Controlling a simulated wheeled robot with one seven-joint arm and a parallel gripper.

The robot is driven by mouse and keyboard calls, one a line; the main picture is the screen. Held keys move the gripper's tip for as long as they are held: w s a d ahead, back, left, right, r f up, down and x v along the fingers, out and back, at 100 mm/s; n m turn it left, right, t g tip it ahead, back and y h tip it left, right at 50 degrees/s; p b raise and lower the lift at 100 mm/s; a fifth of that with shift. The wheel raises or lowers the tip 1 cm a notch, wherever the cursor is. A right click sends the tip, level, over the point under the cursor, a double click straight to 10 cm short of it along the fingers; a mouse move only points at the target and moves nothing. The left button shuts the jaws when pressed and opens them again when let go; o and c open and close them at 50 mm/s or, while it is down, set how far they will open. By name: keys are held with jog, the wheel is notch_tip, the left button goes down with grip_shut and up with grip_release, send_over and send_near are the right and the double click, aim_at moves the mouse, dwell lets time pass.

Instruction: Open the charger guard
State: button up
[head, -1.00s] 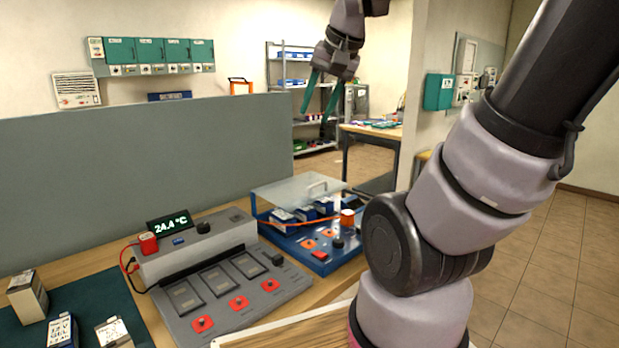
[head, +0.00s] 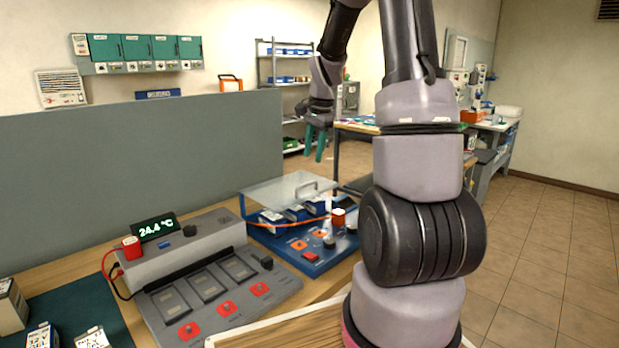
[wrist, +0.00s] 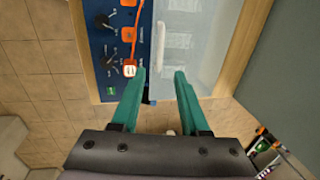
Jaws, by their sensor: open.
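The charger guard (head: 285,186) is a clear panel with a small handle (head: 308,189). It lies over the battery bays of the blue charger (head: 312,262), looking lowered. In the wrist view the guard (wrist: 207,45) is a pale, see-through sheet, with the white handle (wrist: 160,42) along its left edge. My gripper (head: 314,157) has teal fingers pointing down and hangs above and behind the charger in the head view. In the wrist view the gripper (wrist: 160,73) is open and empty, its fingertips framing the space below the handle; contact is not visible.
An orange cable (head: 270,221) crosses the charger's front beside an orange-and-white knob (head: 338,217). A grey charging unit (head: 190,262) stands to the left. A tall grey partition (head: 130,180) runs behind the bench. Open tiled floor lies to the right.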

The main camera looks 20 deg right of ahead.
aim_at(309, 184)
jog(key=f, duration=0.3)
jog(key=w+f, duration=0.1)
jog(key=f, duration=0.4)
jog(key=shift+w+a+f, duration=0.25)
jog(key=shift+a+f, duration=0.1)
grip_shut()
dwell(0.9)
